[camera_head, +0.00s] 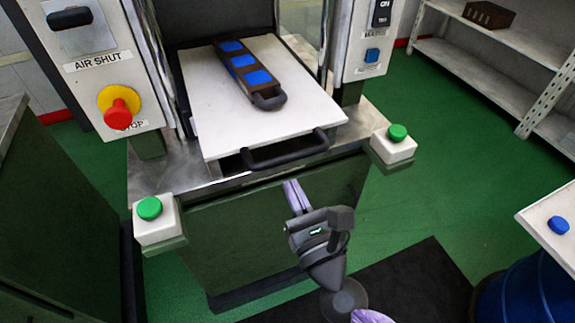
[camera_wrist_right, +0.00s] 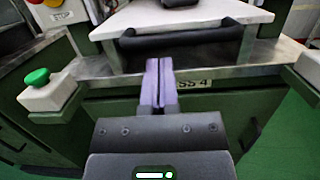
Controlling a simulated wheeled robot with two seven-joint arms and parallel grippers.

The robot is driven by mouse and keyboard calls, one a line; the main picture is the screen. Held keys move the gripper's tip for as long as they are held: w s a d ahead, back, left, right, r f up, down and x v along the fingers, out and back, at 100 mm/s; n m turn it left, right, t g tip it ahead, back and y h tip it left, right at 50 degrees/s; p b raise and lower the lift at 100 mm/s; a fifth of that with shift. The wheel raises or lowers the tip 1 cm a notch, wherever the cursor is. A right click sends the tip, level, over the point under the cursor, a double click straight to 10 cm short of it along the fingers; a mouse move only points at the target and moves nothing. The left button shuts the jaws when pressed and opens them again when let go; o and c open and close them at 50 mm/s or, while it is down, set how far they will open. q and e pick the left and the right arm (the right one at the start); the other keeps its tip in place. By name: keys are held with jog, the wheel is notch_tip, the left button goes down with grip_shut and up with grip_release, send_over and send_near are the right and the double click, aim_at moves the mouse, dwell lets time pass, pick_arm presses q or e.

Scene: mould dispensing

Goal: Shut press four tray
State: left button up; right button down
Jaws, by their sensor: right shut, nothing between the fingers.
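The press tray (camera_head: 215,110) is a white slab pulled out of the press toward me, with a black bar handle (camera_head: 286,151) along its front edge. The handle also shows in the right wrist view (camera_wrist_right: 185,36). A dark mould with blue squares (camera_head: 243,65) lies on the tray. My right gripper (camera_head: 291,184) is shut and empty, with its purple fingers just below and in front of the handle. In the right wrist view its fingers (camera_wrist_right: 158,66) point at the tray front, and I cannot tell whether they touch it. My left gripper is not in view.
Green buttons on white boxes stand at the press's left (camera_head: 149,208) and right (camera_head: 397,132) front corners. A red stop knob (camera_head: 118,114) is on the left panel. A shelf (camera_head: 500,70) stands at the right. A blue barrel (camera_head: 530,292) is at the lower right.

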aim_at(267, 134)
jog(key=x, duration=0.3)
jog(key=shift+w, duration=0.25)
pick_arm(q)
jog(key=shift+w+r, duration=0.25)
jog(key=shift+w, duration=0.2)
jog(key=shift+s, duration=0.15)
pick_arm(e)
jog(key=shift+w, duration=0.15)
jog(key=x, duration=0.3)
jog(key=f+b+x, duration=0.1)
jog(key=x, duration=0.5)
jog(key=shift+w+f, duration=0.35)
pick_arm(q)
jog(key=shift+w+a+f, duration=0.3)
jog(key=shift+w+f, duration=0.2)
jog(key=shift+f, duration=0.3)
pick_arm(e)
jog(key=shift+r, duration=0.25)
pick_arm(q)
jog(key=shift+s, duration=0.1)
